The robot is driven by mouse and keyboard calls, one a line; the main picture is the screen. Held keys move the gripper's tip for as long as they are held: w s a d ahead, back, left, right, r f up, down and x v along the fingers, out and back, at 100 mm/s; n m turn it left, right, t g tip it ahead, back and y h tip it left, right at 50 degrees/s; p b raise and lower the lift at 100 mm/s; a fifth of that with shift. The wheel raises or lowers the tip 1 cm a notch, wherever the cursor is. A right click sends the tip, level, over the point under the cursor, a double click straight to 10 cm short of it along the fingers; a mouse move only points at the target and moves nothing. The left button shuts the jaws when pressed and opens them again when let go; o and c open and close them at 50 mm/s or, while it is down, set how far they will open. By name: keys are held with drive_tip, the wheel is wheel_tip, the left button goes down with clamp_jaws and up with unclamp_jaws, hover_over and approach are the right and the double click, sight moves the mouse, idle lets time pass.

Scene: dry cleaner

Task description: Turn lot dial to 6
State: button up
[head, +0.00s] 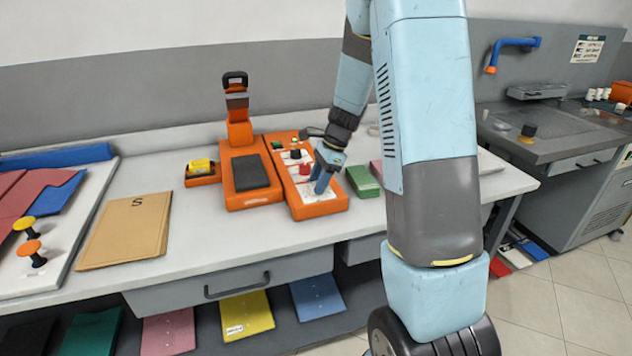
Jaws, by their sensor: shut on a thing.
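The orange control box (322,209) with a pale top panel stands on the counter. My gripper (321,188) reaches down onto the near part of that panel, with its blue fingers pointing down. It is shut on a knob there, which I take to be the lot dial; the fingers hide it. The number it points to cannot be read. A red knob (305,169), a black knob (295,154) and a green button (275,145) show farther back on the same panel.
An orange machine (236,201) with a dark pad stands just left of the box. The counter's front strip is clear.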

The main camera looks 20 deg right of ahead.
drive_tip(key=shift+a, duration=0.1)
idle(0.4)
drive_tip(key=o, duration=1)
drive_tip(key=shift+d+r, duration=0.25)
drive_tip(key=shift+r, duration=0.3)
drive_tip(key=v, duration=1.2)
drive_tip(key=shift+d+r, duration=0.15)
drive_tip(key=shift+r, duration=0.1)
drive_tip(key=s+a+r+n+t+h, duration=0.1)
drive_tip(key=s+a+r+n+t, duration=0.1)
drive_tip(key=s+n, duration=0.4)
drive_tip(key=s+a+r+n+t+h, duration=0.1)
drive_tip(key=s+r+n, duration=0.3)
drive_tip(key=s, duration=0.8)
drive_tip(key=s+a+r+n+t+h, duration=0.2)
drive_tip(key=s+a+r+n, duration=0.1)
drive_tip(key=s+n, duration=0.5)
drive_tip(key=shift+s+a+r+t, duration=0.15)
drive_tip(key=shift+s+r, duration=0.1)
drive_tip(key=shift+s, duration=0.3)
drive_tip(key=shift+s+a+r+t, duration=0.15)
drive_tip(key=shift+s+r, duration=0.1)
drive_tip(key=shift+s, duration=0.3)
